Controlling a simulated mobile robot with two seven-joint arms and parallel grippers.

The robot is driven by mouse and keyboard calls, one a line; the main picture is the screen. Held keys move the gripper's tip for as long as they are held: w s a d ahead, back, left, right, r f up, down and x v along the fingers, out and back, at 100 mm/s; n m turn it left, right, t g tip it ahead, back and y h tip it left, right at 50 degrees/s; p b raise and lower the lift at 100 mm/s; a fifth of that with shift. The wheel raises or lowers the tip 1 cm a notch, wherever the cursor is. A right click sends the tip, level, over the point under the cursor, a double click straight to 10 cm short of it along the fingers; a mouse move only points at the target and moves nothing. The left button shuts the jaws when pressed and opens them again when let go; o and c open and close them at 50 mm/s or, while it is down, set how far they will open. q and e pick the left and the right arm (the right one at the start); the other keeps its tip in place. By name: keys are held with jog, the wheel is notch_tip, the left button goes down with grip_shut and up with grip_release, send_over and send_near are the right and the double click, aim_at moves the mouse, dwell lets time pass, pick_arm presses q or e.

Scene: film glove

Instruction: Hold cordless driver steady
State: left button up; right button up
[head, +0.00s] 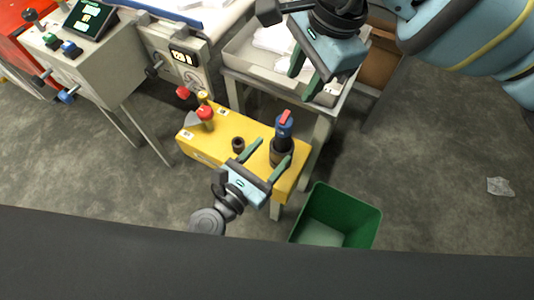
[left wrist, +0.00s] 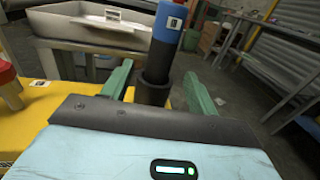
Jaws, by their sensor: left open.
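The cordless driver (head: 284,131) is blue with a red top and stands upright in a dark holder (head: 281,152) on the yellow bench (head: 218,150). In the left wrist view the driver (left wrist: 166,35) rises between the two green fingers. My left gripper (head: 268,153) is open, with one finger on each side of the driver and holder; I cannot see contact. It also shows in the left wrist view (left wrist: 157,85). My right gripper (head: 304,78) is above the white tray at the back, its two fingers apart, with nothing seen between them.
A red knob (head: 205,113) and a small dark ring (head: 238,144) are on the yellow bench. A green bin (head: 370,225) stands on the floor at right. The grey tray (head: 237,49) is behind the bench. A grey control machine (head: 85,75) stands at left. Floor at far right is mostly clear.

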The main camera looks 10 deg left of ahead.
aim_at(288, 133)
pick_arm(q)
jog(key=shift+x, duration=3.9)
jog(key=shift+a, duration=0.1)
